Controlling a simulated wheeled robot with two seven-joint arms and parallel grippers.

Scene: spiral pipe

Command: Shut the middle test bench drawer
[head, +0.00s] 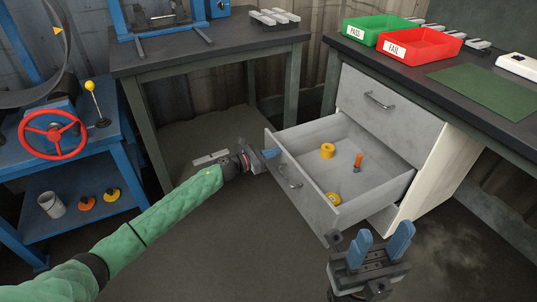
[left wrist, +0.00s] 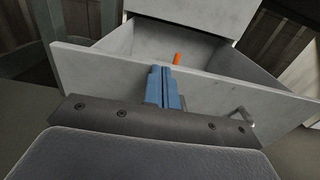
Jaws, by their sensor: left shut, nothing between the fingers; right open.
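The middle drawer (head: 318,160) of the grey test bench is pulled open. It holds yellow rolls (head: 327,151) and an orange-handled tool (head: 358,161). Its front panel (head: 300,192) has a metal handle, which also shows in the left wrist view (left wrist: 240,120). My left gripper (head: 270,153) is shut and empty, with its blue fingers at the left part of the drawer front. In the left wrist view the fingers (left wrist: 164,88) overlap the front panel (left wrist: 105,80); I cannot tell whether they touch it. My right gripper (head: 380,245) is open and empty, in front of the drawer's near right corner.
The closed top drawer (head: 385,102) is above. The bench top carries a green PASS tray (head: 378,28), a red FAIL tray (head: 420,45) and a green mat (head: 485,90). A dark table (head: 210,52) stands behind left, and a blue stand with a red wheel (head: 53,134) at left.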

